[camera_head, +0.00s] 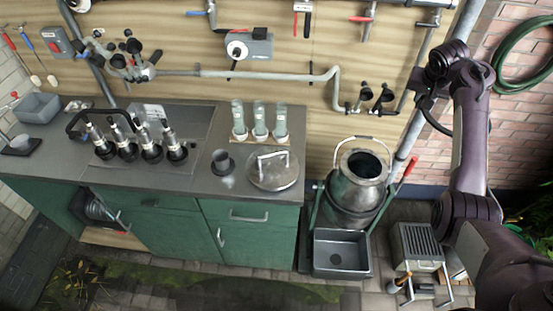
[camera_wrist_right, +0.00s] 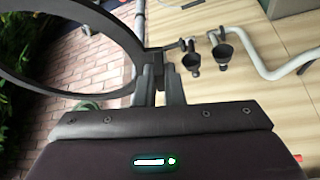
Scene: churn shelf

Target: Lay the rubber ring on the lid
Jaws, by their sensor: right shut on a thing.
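The rubber ring (camera_wrist_right: 110,20) is a large black hoop at the upper left of the right wrist view, partly cut off by the picture edge. My right gripper (camera_wrist_right: 160,75) is shut on the ring's rim. In the head view my right gripper (camera_head: 426,97) is raised at the right, in front of the wall and apart from the counter; a thin dark curve beside it appears to be the ring. The round metal lid (camera_head: 285,178) with a bar handle lies flat at the counter's right end, its top bare. My left gripper is not in view.
A metal churn (camera_head: 352,195) with an open mouth and raised handle stands right of the counter (camera_head: 203,183). A grey bin (camera_head: 342,262) stands before it. White-based glass tubes (camera_head: 259,120) stand behind the lid, and a dark cup (camera_head: 222,161) to its left. Pipes run along the wall.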

